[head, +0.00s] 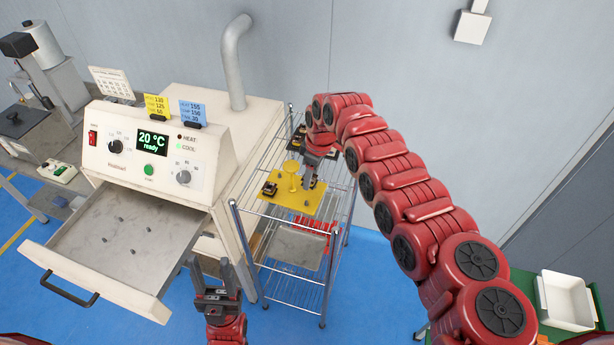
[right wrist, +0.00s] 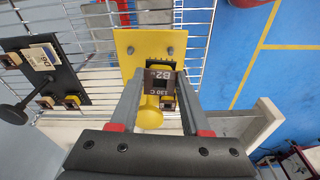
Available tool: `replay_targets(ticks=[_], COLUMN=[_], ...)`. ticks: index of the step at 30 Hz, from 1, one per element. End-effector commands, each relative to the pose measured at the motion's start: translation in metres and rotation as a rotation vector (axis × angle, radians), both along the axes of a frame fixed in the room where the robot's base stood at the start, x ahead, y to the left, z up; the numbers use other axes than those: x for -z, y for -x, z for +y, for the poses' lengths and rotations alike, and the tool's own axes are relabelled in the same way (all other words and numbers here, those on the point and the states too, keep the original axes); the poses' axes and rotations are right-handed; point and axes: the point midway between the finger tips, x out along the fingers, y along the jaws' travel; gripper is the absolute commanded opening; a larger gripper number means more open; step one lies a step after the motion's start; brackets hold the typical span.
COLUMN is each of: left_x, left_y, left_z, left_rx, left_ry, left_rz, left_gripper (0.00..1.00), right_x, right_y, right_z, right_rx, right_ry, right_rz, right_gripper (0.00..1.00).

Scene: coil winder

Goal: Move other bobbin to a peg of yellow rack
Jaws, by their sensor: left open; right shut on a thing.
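The yellow rack (head: 300,204) is a flat plate with a round-topped post, on the upper wire shelf. In the right wrist view, two bare pegs show on the rack (right wrist: 150,38). My right gripper (head: 308,184) points down over the rack, beside the post. In the right wrist view its fingers (right wrist: 159,78) are shut on a dark bobbin (right wrist: 162,84) marked B2, 130 C. The post's yellow top partly covers it; I cannot tell whether it touches the rack. Another bobbin (head: 268,188) sits at the rack's left corner. My left gripper (head: 211,274) is open and empty before the shelf.
A dark rack (right wrist: 68,82) with several bobbins and a card stands on the same shelf behind. The oven (head: 150,150) at left reads 20 °C ready, its drawer (head: 120,295) pulled out with several bare pegs. A white bin (head: 566,300) is at right.

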Motion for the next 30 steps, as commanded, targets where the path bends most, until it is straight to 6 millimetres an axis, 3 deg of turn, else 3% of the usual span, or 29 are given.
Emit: replay_targets(ticks=[7, 22, 30], left_x=[-0.008, 0.013, 0.015], left_y=[0.0, 0.0, 0.0], left_z=[0.0, 0.0, 0.0], left_rx=[0.0, 0.0, 0.0], left_ry=[0.0, 0.0, 0.0], left_rz=[0.0, 0.0, 0.0], left_gripper=[0.5, 0.5, 0.5], right_x=[0.003, 0.045, 0.052], right_y=[0.014, 0.015, 0.014], right_z=[0.01, 0.011, 0.011], right_rx=[-0.078, -0.081, -0.08], right_ry=[0.0, 0.001, 0.0], right_rz=[-0.001, 0.0, -0.002], right_gripper=[0.0, 0.0, 0.0])
